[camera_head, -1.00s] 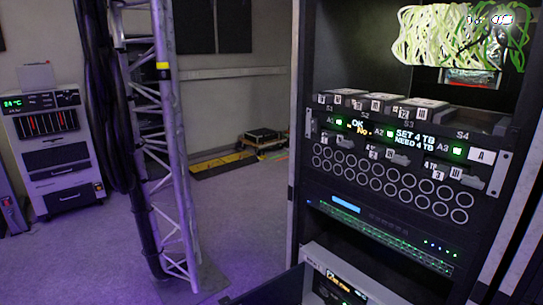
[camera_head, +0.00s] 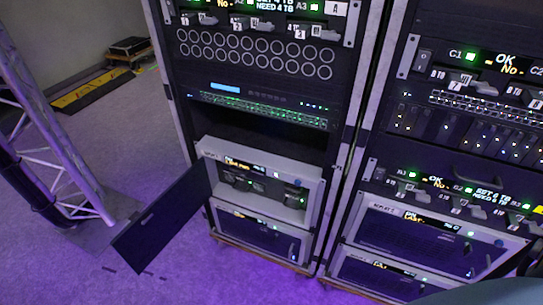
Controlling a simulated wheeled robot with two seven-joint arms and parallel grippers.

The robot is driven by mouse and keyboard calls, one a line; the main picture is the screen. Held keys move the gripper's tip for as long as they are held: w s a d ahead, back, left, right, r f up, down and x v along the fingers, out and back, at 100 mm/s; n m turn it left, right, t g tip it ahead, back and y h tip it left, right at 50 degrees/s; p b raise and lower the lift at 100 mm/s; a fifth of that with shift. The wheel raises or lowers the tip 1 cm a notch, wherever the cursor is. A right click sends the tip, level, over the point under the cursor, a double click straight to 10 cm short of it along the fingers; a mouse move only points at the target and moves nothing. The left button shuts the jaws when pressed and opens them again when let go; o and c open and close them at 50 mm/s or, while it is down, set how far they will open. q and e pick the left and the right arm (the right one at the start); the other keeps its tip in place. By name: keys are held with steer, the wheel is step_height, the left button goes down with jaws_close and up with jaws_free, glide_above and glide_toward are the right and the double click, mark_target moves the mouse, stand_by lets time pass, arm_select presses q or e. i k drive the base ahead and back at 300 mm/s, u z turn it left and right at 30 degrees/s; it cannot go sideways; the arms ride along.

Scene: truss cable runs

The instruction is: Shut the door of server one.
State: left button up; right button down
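A dark door (camera_head: 165,218) stands open in the head view. It swings out to the left from a light-grey server unit (camera_head: 308,190) low in the left rack. The unit's open front shows lit displays and dark modules inside. I cannot read a clear server number on it, so I cannot confirm that it is server one. Neither gripper shows in the view.
Another grey unit (camera_head: 262,232) with a closed front sits directly below. A second rack (camera_head: 430,165) stands close on the right. A truss (camera_head: 45,145) stands left of the door, with purple-lit floor (camera_head: 190,275) in front.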

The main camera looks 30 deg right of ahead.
mark_target(138, 245)
steer(key=k, duration=1)
steer(key=u, duration=1.35)
steer(key=i, duration=3.8)
steer(key=z, duration=4)
steer(key=i, duration=1)
